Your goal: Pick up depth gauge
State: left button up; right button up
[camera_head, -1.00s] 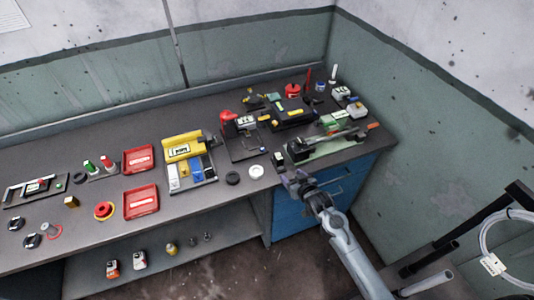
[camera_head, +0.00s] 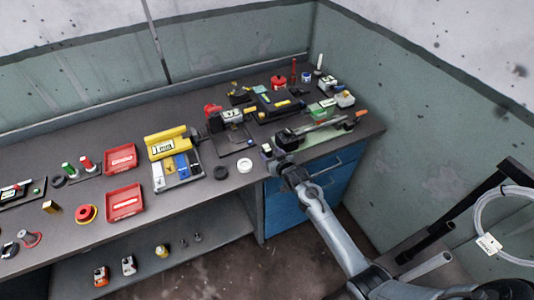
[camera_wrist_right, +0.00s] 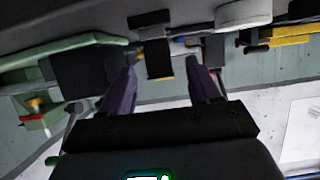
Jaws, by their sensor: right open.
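A small black item with a pale face (camera_head: 267,150) stands near the front edge of the bench; it is probably the depth gauge, but it is too small to be sure. My right gripper (camera_head: 284,164) is just in front of and to the right of it, at the bench edge. In the right wrist view, the gripper's two dark fingers (camera_wrist_right: 160,68) are apart. The black item (camera_wrist_right: 155,45) shows beyond and between the fingertips, with no visible contact. My left gripper is out of view.
A green-based fixture (camera_head: 320,135) with a long bar stands right of the black item. Blue drawers (camera_head: 290,208) are below.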

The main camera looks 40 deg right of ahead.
aim_at(269, 153)
jog(key=shift+b+x, duration=0.45)
jog(key=shift+x, duration=2)
grip_shut()
jog(key=shift+r, duration=0.1)
